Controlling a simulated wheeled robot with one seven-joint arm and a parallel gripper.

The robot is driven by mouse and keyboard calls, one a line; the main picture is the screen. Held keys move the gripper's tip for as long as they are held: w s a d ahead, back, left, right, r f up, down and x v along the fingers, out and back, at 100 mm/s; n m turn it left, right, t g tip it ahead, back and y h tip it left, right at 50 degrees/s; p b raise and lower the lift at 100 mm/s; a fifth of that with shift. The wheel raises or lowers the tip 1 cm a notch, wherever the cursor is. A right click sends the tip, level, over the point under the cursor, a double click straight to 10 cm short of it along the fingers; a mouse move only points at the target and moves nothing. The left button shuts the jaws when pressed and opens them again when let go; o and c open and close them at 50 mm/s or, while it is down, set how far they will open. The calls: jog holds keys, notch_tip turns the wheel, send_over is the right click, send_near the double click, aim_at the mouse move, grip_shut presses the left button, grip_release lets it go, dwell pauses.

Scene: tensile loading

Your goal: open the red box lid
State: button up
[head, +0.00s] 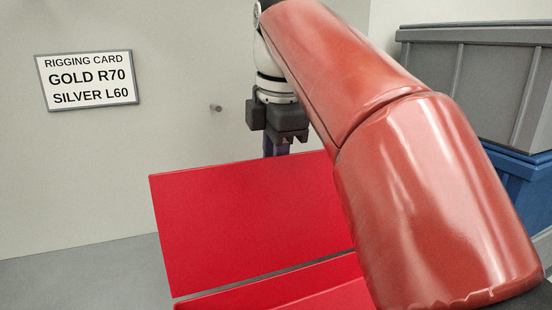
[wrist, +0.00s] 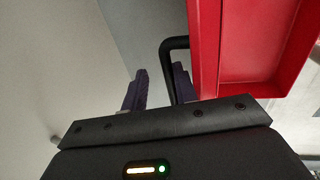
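The red box lid (head: 250,225) stands raised and tilted in the head view, with its broad face toward the camera. Part of the red box (head: 310,290) shows below it, partly hidden by my arm. My gripper (head: 278,147) points down at the lid's far upper edge, its fingertips hidden behind the lid. In the wrist view, a black bar handle (wrist: 167,50) joins a red wall at the right. My gripper's fingers (wrist: 159,69) are apart, with the handle between them, close to the right finger. I cannot tell whether it touches.
A rigging card (head: 90,80) reading GOLD R70, SILVER L60 hangs on the wall, with a small grey peg (head: 216,107) to its right. A grey bin (head: 480,80) sits on a blue bin (head: 522,190) at the right. The floor left of the box is clear.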

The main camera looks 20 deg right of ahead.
jog(key=shift+w+f, duration=0.25)
jog(key=shift+f, duration=0.35)
jog(key=p+v, duration=0.1)
jog(key=v, duration=0.6)
jog(key=shift+r, duration=0.15)
jog(key=shift+v, duration=0.9)
jog(key=shift+s, duration=0.15)
